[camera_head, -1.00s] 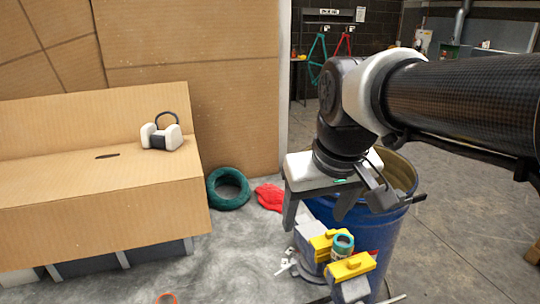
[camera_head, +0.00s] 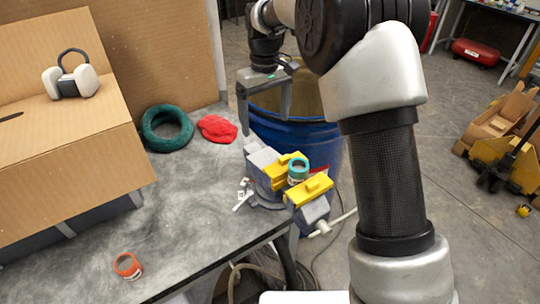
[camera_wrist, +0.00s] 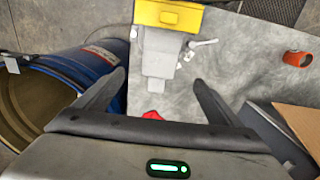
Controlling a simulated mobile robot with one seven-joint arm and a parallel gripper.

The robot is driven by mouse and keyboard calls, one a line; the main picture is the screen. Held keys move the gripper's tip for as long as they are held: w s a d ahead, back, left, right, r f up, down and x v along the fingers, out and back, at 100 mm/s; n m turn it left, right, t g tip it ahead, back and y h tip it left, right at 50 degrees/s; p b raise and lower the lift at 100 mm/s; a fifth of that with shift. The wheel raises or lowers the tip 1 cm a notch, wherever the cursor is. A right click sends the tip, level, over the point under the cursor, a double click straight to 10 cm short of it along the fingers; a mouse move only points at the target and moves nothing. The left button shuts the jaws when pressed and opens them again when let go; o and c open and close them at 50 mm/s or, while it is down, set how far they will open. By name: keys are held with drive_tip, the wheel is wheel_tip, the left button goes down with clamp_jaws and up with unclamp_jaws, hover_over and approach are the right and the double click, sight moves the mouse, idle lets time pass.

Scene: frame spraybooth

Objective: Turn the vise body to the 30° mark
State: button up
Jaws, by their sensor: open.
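The vise (camera_head: 262,162) stands at the right corner of the grey bench. It has a grey body and two yellow jaws (camera_head: 308,190). A teal-and-white can (camera_head: 298,172) sits between the jaws. Small white marks and a light handle (camera_head: 243,201) show beside its base; I cannot read an angle. My gripper (camera_head: 265,120) is open and empty, above and behind the vise's grey end, apart from it. In the wrist view my gripper's fingers (camera_wrist: 160,84) are spread, with the grey vise body (camera_wrist: 160,55) ahead between them and a yellow jaw (camera_wrist: 168,14) beyond.
A blue barrel (camera_head: 325,150) stands close behind the vise. On the bench (camera_head: 190,215) lie a red cloth (camera_head: 217,128), a green ring (camera_head: 167,128) and an orange can (camera_head: 128,266). A cardboard-covered box (camera_head: 70,170) with headphones (camera_head: 71,80) fills the left.

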sight(266, 157)
wheel_tip(266, 157, down, 16)
drive_tip(key=shift+r, duration=0.25)
drive_tip(key=c, duration=1.5)
